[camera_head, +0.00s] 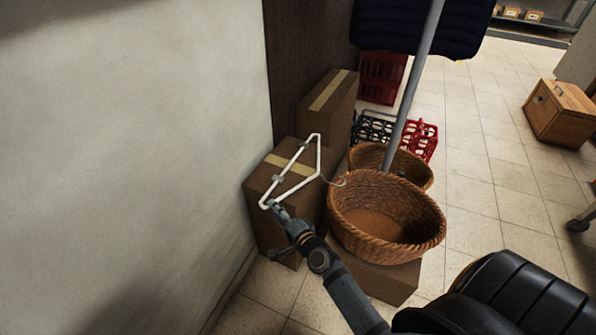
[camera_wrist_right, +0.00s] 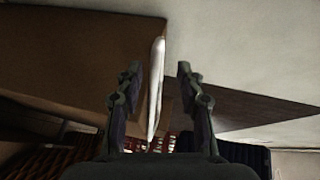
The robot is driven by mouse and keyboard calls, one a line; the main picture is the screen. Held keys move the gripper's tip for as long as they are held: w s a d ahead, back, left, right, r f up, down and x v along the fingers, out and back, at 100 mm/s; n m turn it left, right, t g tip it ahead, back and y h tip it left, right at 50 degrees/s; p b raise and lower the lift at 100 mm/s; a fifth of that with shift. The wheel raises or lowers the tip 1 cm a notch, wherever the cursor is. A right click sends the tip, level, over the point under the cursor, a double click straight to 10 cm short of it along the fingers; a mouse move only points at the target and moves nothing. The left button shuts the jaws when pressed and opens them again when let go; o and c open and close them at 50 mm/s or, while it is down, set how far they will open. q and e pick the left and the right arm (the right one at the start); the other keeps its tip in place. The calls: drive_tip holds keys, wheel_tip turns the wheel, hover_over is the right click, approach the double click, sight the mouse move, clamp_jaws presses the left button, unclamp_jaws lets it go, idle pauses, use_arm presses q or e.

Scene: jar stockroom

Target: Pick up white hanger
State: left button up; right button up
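The white hanger (camera_head: 319,157) is a thin white triangular frame with a metal hook pointing right. In the head view it is at the top of a cardboard box (camera_head: 260,228) by the wall; I cannot tell whether it rests fully on it. My right gripper (camera_head: 271,205) is at the hanger's near lower-left corner. In the right wrist view the hanger (camera_wrist_right: 157,85) runs between the two fingers of my right gripper (camera_wrist_right: 158,72), with gaps on both sides. The fingers are apart. My left gripper is not in view.
A wicker basket (camera_head: 385,250) stands right of the hanger on a low cardboard box, with another basket behind it. A taller box (camera_head: 338,105) and a red crate (camera_head: 380,78) stand behind. The wall (camera_head: 130,150) is close on the left.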

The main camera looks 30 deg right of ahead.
sight(264, 197)
drive_tip(key=x, duration=0.8)
drive_tip(key=shift+b, duration=0.4)
drive_tip(key=shift+r, duration=0.1)
clamp_jaws()
